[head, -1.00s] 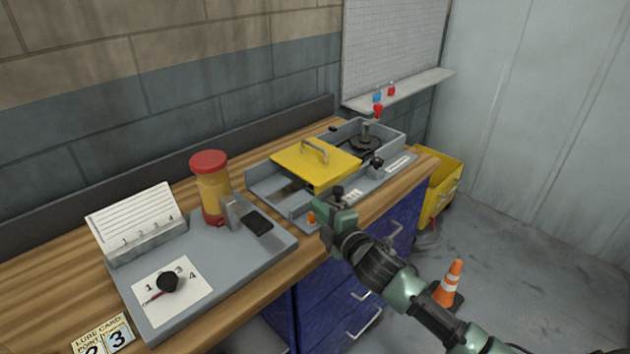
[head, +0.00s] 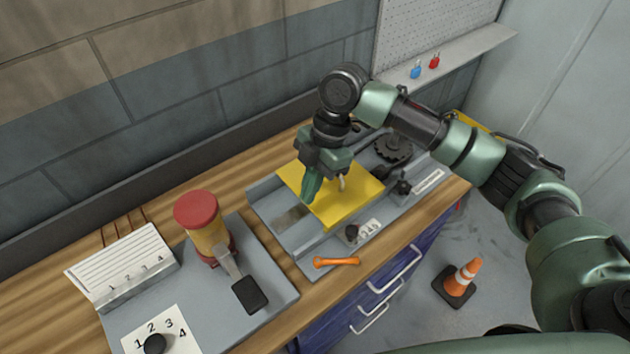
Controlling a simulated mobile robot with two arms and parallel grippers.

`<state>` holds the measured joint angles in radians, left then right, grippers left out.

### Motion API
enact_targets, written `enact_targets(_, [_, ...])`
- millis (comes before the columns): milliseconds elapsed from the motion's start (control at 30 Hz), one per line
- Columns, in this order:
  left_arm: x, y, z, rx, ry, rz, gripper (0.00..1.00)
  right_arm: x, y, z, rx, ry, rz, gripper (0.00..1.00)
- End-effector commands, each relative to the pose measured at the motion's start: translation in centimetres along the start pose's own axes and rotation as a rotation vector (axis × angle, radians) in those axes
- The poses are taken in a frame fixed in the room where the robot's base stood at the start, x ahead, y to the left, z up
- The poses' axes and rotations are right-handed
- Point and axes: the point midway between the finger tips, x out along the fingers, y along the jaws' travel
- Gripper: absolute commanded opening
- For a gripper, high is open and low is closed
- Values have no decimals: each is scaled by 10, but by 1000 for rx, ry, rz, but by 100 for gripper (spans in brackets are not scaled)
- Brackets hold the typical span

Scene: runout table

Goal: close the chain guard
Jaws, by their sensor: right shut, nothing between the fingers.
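The yellow chain guard (head: 350,207) is a flat cover lying across the middle of the grey tray (head: 262,205). Part of its metal handle (head: 342,183) shows beside my right gripper (head: 311,193). The gripper points down over the guard's left part, shut and empty; whether it touches the guard or handle I cannot tell. A bare strip of tray shows left of the guard. My left gripper is out of view.
An orange bar (head: 337,262) lies at the tray's front, near a black knob (head: 352,232). A red-capped yellow canister (head: 207,230) stands left on a grey plate. A cone (head: 462,277) stands on the floor. Blue drawers are below the table.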

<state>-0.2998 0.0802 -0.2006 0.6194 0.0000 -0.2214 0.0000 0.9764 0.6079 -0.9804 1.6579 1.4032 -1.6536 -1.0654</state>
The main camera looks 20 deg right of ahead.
Motion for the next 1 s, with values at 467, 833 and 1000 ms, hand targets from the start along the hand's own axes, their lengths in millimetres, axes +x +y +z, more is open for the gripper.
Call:
enact_targets(467, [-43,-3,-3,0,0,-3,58,81,0,7,7,-3,2,0])
enact_targets(833, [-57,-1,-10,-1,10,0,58,74,0,38,2,1,3,0])
enact_targets(1000, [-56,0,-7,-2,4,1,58,75,0,38,2,1,4,0])
